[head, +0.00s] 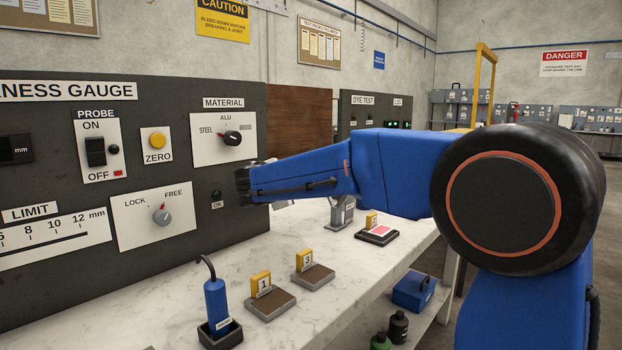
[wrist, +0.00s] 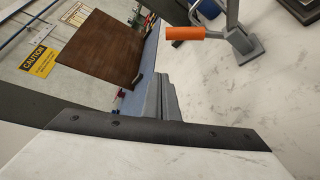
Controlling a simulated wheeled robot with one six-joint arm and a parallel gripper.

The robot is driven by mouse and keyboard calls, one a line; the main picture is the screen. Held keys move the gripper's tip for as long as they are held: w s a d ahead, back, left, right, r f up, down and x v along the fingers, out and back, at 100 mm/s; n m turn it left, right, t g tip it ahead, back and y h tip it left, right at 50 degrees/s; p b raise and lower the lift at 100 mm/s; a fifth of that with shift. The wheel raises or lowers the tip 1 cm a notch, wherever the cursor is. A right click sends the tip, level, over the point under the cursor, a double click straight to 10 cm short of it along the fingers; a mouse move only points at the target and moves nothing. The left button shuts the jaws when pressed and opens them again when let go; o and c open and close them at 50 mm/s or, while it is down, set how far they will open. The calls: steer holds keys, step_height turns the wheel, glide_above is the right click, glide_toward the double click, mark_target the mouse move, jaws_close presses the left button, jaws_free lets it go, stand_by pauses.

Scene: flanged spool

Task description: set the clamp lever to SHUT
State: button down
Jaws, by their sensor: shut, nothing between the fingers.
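The clamp (head: 342,213) stands on the bench as a grey bracket, partly hidden behind my blue arm in the head view. In the wrist view its grey base (wrist: 246,46) is at the top right. The clamp lever's orange grip (wrist: 195,33) points left there, apart from my gripper. No SHUT or OPEN marking is readable, so I cannot tell the lever's setting. My gripper (wrist: 160,90) shows its grey fingers together and empty in the wrist view, below and left of the orange grip. In the head view it is mostly hidden by my arm.
The gauge panel (head: 60,185) with knobs and switches borders the bench (head: 180,300) on the left. A pad with a pink top (head: 378,235) lies right of the clamp.

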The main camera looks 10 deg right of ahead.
steer(key=x, duration=1)
steer(key=shift+s+d+r, duration=0.45)
steer(key=shift+s+d, duration=0.15)
steer(key=shift+d, duration=0.1)
steer(key=shift+s+d+r, duration=0.45)
steer(key=shift+s+d, duration=0.15)
steer(key=shift+d, duration=0.1)
steer(key=shift+s, duration=0.1)
steer(key=s+d+r+m+t+h, duration=0.1)
steer(key=s+d+r+m+t, duration=0.2)
steer(key=s+d+m, duration=0.4)
steer(key=shift+s+t+h, duration=0.3)
steer(key=shift+s+t, duration=0.3)
steer(key=shift+s, duration=0.6)
steer(key=shift+s+r, duration=0.1)
